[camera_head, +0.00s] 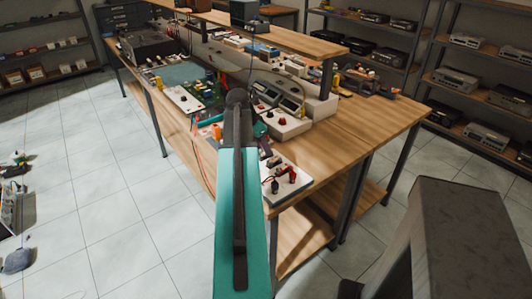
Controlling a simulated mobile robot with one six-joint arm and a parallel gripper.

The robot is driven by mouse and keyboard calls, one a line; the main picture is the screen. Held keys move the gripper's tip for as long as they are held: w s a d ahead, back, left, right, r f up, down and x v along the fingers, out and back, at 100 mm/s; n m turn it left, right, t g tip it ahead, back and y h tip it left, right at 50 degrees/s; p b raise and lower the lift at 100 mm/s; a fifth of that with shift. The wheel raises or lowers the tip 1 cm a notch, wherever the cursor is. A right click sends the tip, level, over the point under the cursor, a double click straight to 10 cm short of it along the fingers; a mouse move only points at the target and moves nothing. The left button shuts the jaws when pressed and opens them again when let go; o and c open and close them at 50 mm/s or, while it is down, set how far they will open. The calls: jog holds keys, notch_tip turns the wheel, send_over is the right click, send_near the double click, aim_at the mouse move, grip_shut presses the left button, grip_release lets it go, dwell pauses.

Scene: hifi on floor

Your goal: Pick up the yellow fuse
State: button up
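I cannot make out a yellow fuse for certain. A small yellow upright item (159,84) stands near the left front edge of the wooden workbench (345,145), too small to identify. Another small yellow item (335,82) is at the bench's right part, by the shelf post. My teal arm rises from the bottom centre across the bench front and covers part of the bench top. My gripper is not seen; the arm's far end shows only a dark joint above the bench.
The bench is crowded with circuit boards, a white box with red and black knobs (286,181), meters and wires. A raised wooden shelf (262,32) runs above it. Racks of hi-fi units (459,82) stand right. Small items lie on the tiled floor at far left; the floor between is clear.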

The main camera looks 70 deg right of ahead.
jog(key=shift+s+d+f, duration=0.15)
jog(key=shift+d+f, duration=0.05)
jog(key=shift+f, duration=0.5)
grip_shut()
